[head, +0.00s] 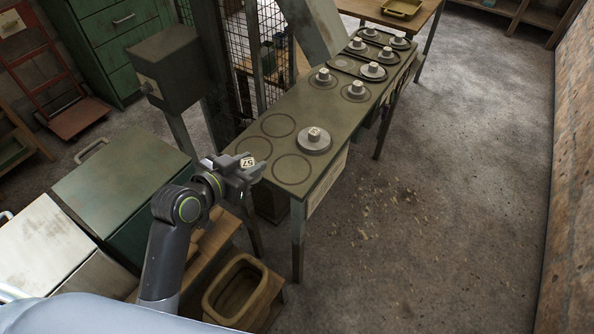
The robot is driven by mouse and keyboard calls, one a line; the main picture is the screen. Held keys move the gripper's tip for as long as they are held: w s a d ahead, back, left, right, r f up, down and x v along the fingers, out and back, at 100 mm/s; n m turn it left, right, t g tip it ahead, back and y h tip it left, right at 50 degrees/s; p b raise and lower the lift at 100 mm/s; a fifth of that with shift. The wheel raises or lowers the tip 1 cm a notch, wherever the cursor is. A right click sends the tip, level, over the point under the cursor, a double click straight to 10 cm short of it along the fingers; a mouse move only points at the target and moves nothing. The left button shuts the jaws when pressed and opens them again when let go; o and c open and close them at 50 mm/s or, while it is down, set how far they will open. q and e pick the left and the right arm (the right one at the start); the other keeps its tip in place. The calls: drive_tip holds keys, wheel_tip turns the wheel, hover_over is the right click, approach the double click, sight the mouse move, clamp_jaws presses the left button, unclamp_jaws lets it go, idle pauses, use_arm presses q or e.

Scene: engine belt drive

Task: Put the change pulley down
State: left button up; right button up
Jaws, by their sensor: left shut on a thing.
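My left gripper (247,169) is at the near left edge of the long green table (330,113). It is shut on a part whose pale top is marked 57 (247,162); I take this to be the change pulley. Most of the held part is hidden by the jaws, and I cannot tell whether it touches the table. Outlined circles on the near end of the table are empty, close to the gripper. A grey pulley (314,144) with a marked hub sits flat to the right of them. My right gripper is not in view.
Several more grey pulleys (373,72) stand toward the far end of the table, some inside dark outlines. A grey box on a post (170,68) and a mesh cage stand left of the table. A tan bin (236,290) lies below. The floor at right is open.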

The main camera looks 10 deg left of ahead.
use_arm(q)
drive_tip(key=b, duration=0.2)
hover_over(292, 168)
drive_tip(key=shift+y, duration=0.3)
wheel_tip(292, 168, down, 10)
drive_tip(key=shift+f+b, duration=0.1)
drive_tip(key=shift+b, duration=0.2)
drive_tip(key=o, duration=1)
